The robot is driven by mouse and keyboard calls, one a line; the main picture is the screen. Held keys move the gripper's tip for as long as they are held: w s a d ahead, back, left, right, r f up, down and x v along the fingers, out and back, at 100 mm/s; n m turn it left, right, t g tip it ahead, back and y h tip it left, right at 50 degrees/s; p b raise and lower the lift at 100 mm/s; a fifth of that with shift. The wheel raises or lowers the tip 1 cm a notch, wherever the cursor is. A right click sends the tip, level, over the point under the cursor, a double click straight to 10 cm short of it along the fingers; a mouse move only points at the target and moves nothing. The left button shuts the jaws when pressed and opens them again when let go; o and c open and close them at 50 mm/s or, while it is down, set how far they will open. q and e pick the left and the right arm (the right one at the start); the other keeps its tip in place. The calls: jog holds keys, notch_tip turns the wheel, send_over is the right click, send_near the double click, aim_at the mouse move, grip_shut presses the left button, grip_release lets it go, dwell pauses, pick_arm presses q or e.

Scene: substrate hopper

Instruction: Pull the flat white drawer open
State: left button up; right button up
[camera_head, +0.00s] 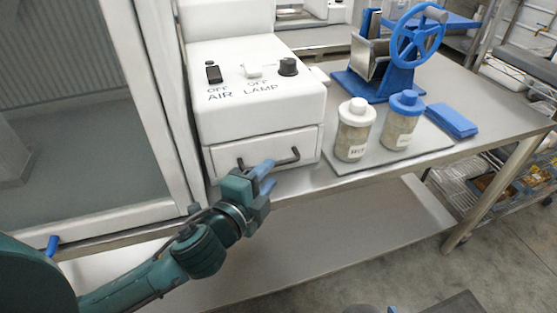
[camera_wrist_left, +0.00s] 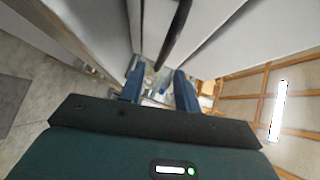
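The flat white drawer (camera_head: 223,158) is in the lower front of the white box in the head view, and its front looks flush with the box. A dark bar handle (camera_head: 289,160) runs across it; the handle also shows in the left wrist view (camera_wrist_left: 176,32). My left gripper (camera_head: 265,176) is at the handle's middle, its blue fingers apart. In the left wrist view the fingers (camera_wrist_left: 160,82) stand open, with the handle's end appearing between their tips. I see no contact. Small dark and blue parts at the head view's bottom edge may be my right gripper, mostly cut off.
Right of the drawer, two jars (camera_head: 355,130) (camera_head: 402,120) stand on a grey mat (camera_head: 350,176) beside a folded blue cloth (camera_head: 452,120). A blue hand-wheel device (camera_head: 415,50) stands behind. A glass-fronted cabinet frame (camera_head: 165,110) is at left. The table's front edge runs below the drawer.

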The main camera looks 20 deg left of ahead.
aim_at(276, 166)
pick_arm(q)
jog(key=shift+x, duration=2.75)
jog(key=shift+c, duration=0.5)
grip_shut()
